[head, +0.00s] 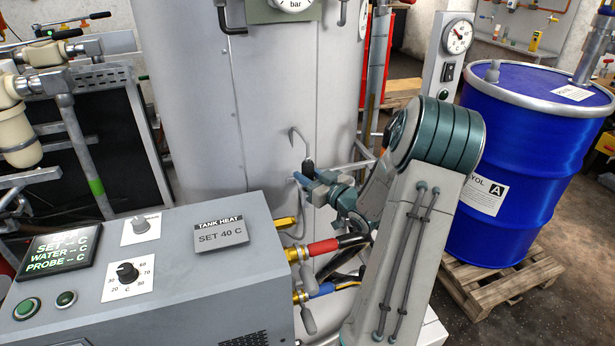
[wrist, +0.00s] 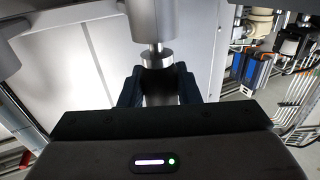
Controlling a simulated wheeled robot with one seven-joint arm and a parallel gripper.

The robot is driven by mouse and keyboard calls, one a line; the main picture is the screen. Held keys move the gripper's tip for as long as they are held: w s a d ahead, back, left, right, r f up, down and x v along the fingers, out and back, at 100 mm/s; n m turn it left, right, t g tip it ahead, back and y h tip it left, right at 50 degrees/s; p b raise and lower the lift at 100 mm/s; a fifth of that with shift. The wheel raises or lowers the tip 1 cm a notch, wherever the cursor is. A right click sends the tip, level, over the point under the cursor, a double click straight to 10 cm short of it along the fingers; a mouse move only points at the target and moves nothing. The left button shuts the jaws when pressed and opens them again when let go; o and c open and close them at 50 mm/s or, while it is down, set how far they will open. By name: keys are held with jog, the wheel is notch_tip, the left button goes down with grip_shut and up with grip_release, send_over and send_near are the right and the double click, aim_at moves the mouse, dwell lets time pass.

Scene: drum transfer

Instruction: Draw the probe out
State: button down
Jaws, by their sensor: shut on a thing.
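In the wrist view my gripper (wrist: 160,88) is shut on the probe (wrist: 156,60), which shows a bright metal collar and a dark grip between the fingers. A thin rod joins the collar to a wider grey cylinder (wrist: 153,18) above it in the picture. How much of the rod lies inside the cylinder is hidden. In the head view my gripper (head: 312,188) is in front of the grey tank (head: 240,110). A thin bent grey tube with a black end (head: 308,164) rises beside it. The probe itself is hard to make out there.
The grey control box (head: 180,270) stands front left, with a dial, a screen of dashes and a sign "SET 40 C" (head: 221,234). Red and blue hoses (head: 325,246) run below my gripper. A blue drum (head: 530,130) on a wooden pallet (head: 500,275) stands at right.

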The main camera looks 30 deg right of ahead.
aim_at(308, 162)
jog(key=shift+r+p, duration=1.5)
jog(key=shift+r, duration=0.7)
jog(key=shift+r+p, duration=1.4)
jog(key=shift+r, duration=0.65)
